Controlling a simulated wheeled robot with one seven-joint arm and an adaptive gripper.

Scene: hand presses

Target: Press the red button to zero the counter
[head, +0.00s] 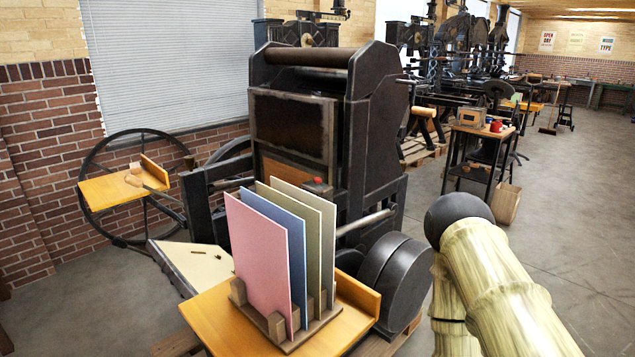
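A small red button (318,180) shows on top of a dark box (317,189) at the front of the large black hand press (377,110). The box is partly hidden behind the tops of the upright coloured boards. No counter digits can be made out. My arm, in a pale cover with a dark round joint, rises at the lower right, apart from the press. My gripper is not seen in this view.
Pink, blue and olive boards (261,255) stand in a wooden rack on a yellow shelf (215,322), in front of the button. Dark round rollers (398,285) lie right of it. Open floor (575,200) extends to the right; a side table (480,130) stands further back.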

